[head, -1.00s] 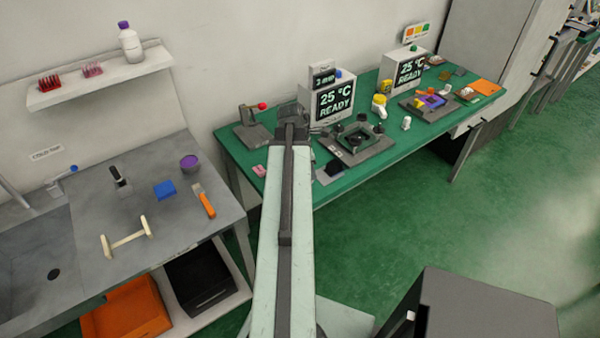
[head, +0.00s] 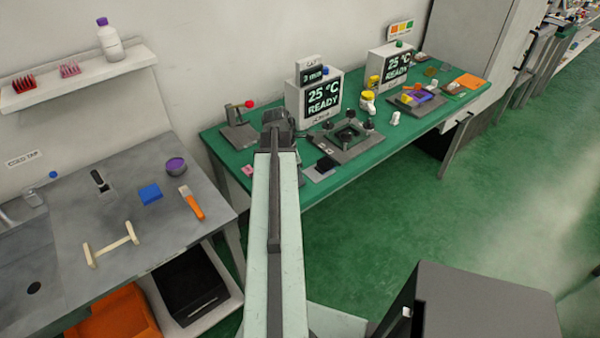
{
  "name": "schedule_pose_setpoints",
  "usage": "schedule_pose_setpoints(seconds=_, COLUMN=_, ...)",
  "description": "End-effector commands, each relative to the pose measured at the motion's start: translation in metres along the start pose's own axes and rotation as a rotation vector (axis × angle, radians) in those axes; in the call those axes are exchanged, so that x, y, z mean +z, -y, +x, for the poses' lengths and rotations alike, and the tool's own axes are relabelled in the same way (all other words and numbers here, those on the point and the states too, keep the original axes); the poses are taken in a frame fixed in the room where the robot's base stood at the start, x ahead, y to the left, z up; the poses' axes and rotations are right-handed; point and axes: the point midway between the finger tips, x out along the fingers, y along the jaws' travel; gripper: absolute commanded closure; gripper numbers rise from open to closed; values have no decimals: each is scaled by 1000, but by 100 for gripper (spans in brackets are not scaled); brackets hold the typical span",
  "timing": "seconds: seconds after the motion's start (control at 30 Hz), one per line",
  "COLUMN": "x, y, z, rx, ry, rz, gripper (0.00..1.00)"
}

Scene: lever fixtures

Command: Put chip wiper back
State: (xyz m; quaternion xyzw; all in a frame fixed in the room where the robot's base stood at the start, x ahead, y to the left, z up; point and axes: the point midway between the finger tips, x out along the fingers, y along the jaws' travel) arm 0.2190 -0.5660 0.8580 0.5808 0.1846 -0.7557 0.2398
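I cannot tell for certain which thing is the chip wiper. On the green bench (head: 225,148), beside my arm's end, a small dark pad (head: 326,164) lies on a light base in front of a grey fixture with a square opening (head: 347,136). An orange-handled tool with a pale head (head: 192,203) lies on the grey bench at left. My arm reaches away from the camera, and my gripper (head: 277,122) is at its far end, over the green bench. Its fingers are too small and hidden to show whether they are open or whether they hold anything.
Two display boxes reading 25 °C READY (head: 322,98) stand behind the fixture. A grey stand with a red knob (head: 238,130) is left of my gripper. The grey bench (head: 75,235) holds a blue block (head: 150,193) and purple-topped pot (head: 175,166). Green floor is clear at right.

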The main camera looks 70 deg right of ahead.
Motion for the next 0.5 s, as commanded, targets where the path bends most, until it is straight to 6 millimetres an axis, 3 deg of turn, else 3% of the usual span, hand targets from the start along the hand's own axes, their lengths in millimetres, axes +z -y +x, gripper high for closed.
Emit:
schedule_pose_setpoints(seconds=0.27, x=3, y=0, z=-18, rx=0, ry=0, rz=1, gripper=62)
schedule_pose_setpoints(seconds=0.5, x=5, y=0, z=-68, rx=0, ry=0, rz=0, gripper=62)
